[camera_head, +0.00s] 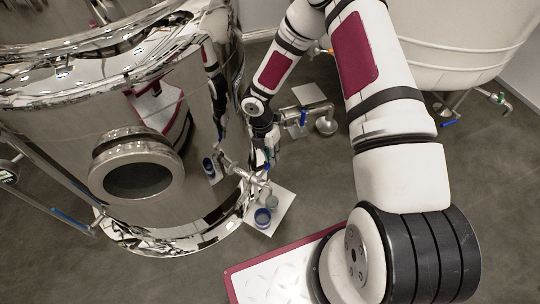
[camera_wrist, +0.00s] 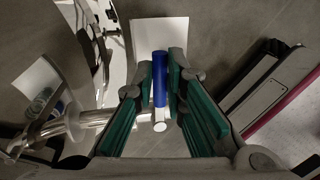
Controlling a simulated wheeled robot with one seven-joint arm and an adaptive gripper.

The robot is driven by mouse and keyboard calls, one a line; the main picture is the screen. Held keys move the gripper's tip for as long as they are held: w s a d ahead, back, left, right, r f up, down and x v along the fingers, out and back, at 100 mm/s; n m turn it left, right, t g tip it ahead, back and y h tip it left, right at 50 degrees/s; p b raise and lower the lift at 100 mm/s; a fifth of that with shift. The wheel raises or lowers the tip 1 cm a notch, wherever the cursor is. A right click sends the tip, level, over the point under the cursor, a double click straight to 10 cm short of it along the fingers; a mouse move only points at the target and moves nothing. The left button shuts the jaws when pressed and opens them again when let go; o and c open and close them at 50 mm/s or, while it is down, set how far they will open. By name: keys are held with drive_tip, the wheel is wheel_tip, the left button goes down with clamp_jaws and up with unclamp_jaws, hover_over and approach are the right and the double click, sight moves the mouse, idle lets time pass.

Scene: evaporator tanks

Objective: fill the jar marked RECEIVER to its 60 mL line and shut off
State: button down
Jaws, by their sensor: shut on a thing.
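My gripper (camera_head: 268,158) is low beside the shiny steel tank. In the wrist view, its green-padded fingers (camera_wrist: 161,85) are shut on a blue valve handle (camera_wrist: 160,70), one finger on each side. The handle sits at the end of a metal tap pipe (camera_wrist: 88,121). A small jar with blue on it (camera_head: 263,216) stands on a white sheet (camera_head: 282,213) under the tank tap (camera_head: 256,179). A clear vessel (camera_head: 272,201) is beside it. Small glassware (camera_wrist: 42,103) shows at left in the wrist view. No RECEIVER mark, 60 mL line, liquid level or stream can be made out.
The steel tank (camera_head: 60,130) with its round port fills the left. Another tap with a blue lever (camera_head: 303,118) stands behind my gripper over a second sheet. A white tank (camera_head: 470,40) is at upper right. Grey floor (camera_head: 310,180) is clear between them.

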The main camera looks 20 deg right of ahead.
drive_tip(key=shift+s+d+m+y+p, duration=0.25)
drive_tip(key=shift+s+m, duration=0.35)
drive_tip(key=shift+m, duration=0.35)
drive_tip(key=shift+s+d+m+y+p, duration=0.15)
drive_tip(key=shift+s+d+m+p, duration=0.3)
drive_tip(key=shift+m, duration=0.55)
drive_tip(key=shift+s+d+m+y+p, duration=0.2)
drive_tip(key=shift+s+m, duration=0.5)
drive_tip(key=shift+m, duration=0.25)
drive_tip(key=c, duration=1.6)
unclamp_jaws()
drive_tip(key=shift+c, duration=0.2)
wheel_tip(320, 180, up, 12)
drive_tip(key=w, duration=0.2)
drive_tip(key=shift+w+a, duration=0.15)
drive_tip(key=shift+a, duration=0.05)
drive_tip(key=shift+f, duration=0.1)
